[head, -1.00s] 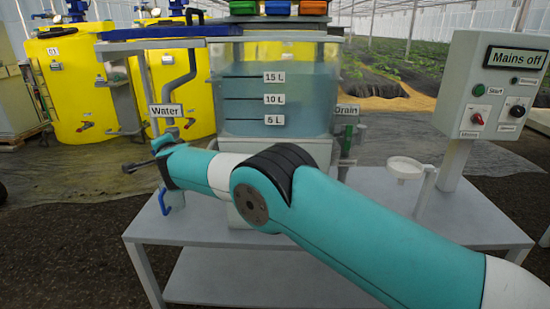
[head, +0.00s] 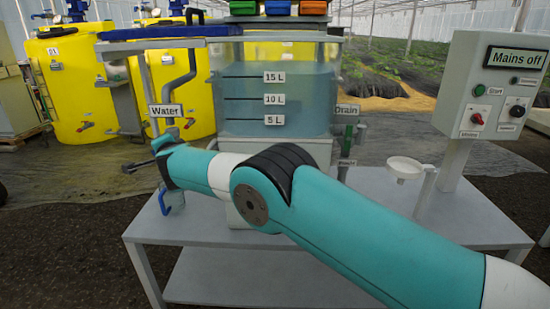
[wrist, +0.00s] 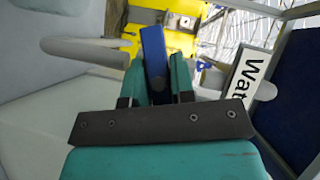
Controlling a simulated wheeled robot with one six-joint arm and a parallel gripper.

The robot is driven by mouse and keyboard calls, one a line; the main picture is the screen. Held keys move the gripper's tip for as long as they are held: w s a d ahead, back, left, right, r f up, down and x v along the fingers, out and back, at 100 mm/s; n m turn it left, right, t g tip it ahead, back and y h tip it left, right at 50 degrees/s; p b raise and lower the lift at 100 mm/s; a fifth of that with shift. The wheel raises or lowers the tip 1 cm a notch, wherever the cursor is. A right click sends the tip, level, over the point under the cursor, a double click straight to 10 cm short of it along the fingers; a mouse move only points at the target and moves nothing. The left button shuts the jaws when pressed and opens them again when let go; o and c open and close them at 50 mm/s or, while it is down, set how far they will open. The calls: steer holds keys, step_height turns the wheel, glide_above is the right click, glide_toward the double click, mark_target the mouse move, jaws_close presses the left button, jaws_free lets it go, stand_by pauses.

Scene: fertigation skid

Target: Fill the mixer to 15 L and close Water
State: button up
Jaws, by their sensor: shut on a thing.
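The mixer (head: 300,100) is a clear tank with 5, 10 and 15 L marks. Its bluish liquid reaches about the 15 L line; the exact level is hard to read. The Water label (head: 166,111) is left of the tank and also shows in the wrist view (wrist: 250,72). In the wrist view, my gripper (wrist: 158,68) is shut on a blue handle (wrist: 153,45), one teal finger on each side. In the head view, my arm's end is below the Water label, and the grip is hidden.
The Drain label (head: 347,109) is right of the tank. A control box (head: 493,85) at right reads "Mains off" and has a Start button. A white funnel cup (head: 404,167) stands on the grey bench (head: 480,225). Yellow tanks (head: 75,85) stand behind at left.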

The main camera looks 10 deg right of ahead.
steer(key=shift+f+b, duration=0.5)
steer(key=shift+b, duration=0.75)
steer(key=shift+f+m+t+y+b, duration=0.1)
steer(key=shift+m+t+y+b, duration=0.3)
steer(key=shift+b, duration=0.7)
steer(key=m+t+b, duration=0.1)
steer(key=b, duration=0.4)
steer(key=shift+m, duration=0.4)
steer(key=shift+r+m+t+b, duration=0.3)
steer(key=shift+m+b, duration=0.2)
steer(key=shift+b, duration=0.3)
steer(key=shift+r, duration=0.25)
steer(key=o, duration=0.9)
